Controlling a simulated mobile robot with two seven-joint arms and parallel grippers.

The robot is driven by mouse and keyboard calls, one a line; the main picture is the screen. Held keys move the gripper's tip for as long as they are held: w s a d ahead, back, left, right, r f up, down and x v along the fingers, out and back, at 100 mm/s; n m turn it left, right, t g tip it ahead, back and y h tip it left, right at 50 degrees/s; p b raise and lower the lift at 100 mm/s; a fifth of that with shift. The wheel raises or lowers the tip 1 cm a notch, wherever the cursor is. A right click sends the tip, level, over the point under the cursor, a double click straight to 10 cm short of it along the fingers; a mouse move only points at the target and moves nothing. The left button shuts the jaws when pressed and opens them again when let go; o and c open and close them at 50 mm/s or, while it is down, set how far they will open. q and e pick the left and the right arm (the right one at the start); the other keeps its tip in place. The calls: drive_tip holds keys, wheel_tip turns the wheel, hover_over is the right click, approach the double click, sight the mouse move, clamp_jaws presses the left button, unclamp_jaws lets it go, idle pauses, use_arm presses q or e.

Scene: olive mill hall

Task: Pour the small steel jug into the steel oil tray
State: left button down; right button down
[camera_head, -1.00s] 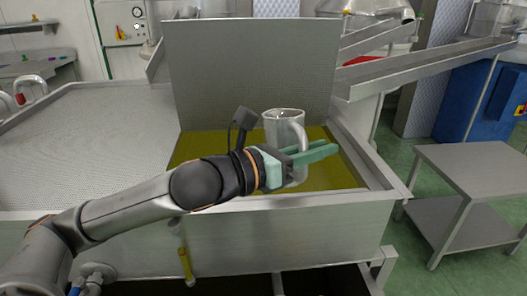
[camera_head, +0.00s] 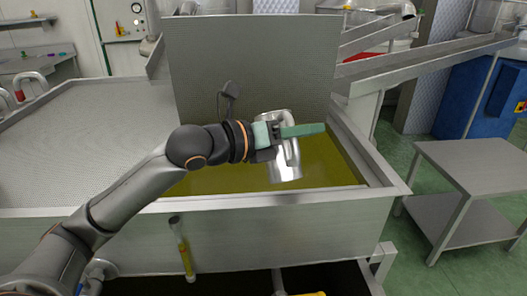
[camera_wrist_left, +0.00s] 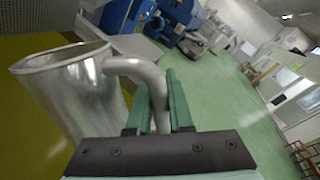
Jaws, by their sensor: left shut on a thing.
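The small steel jug (camera_head: 284,168) hangs over the steel oil tray (camera_head: 372,170), its top leaning slightly left in the head view. Yellow-green oil lies in the tray below it. My left gripper (camera_head: 303,131) is shut on the jug's handle, its green fingers crossing in front of the upper body. In the left wrist view, the jug (camera_wrist_left: 75,90) shows its open rim at upper left, and the handle runs down between the fingers (camera_wrist_left: 155,105). The jug's contents are hidden, and no stream shows. My right gripper is out of view.
A tall steel panel (camera_head: 245,75) stands behind the oil. A perforated steel surface (camera_head: 90,135) lies to the left. A steel side table (camera_head: 475,170) stands at right on the green floor.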

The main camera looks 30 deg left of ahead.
use_arm(q)
drive_tip(key=shift+w+a+r+n, duration=0.2)
drive_tip(key=shift+a+n, duration=0.05)
drive_tip(key=shift+n, duration=0.15)
drive_tip(key=shift+w+a+n, duration=0.1)
drive_tip(key=shift+a+n, duration=0.05)
drive_tip(key=shift+n, duration=0.15)
drive_tip(key=shift+p, duration=0.3)
drive_tip(key=shift+w+a+r+n+g+p, duration=0.15)
drive_tip(key=shift+n+p, duration=0.1)
drive_tip(key=shift+n, duration=0.15)
drive_tip(key=shift+w+a+f+n+g+p, duration=0.1)
drive_tip(key=shift+n+g+p, duration=0.1)
drive_tip(key=shift+n, duration=0.2)
drive_tip(key=shift+w+a+r+n+p, duration=0.2)
drive_tip(key=shift+r+n+p, duration=0.2)
drive_tip(key=shift+p, duration=0.3)
drive_tip(key=shift+w+a+r+n+p, duration=0.1)
drive_tip(key=shift+a+r+n+p, duration=0.2)
drive_tip(key=shift+p, duration=0.35)
idle(0.6)
drive_tip(key=shift+w+a+f+n+g+h+p, duration=0.1)
drive_tip(key=shift+w+a+n+g+h+p, duration=0.25)
drive_tip(key=shift+n+p, duration=0.5)
idle(1.4)
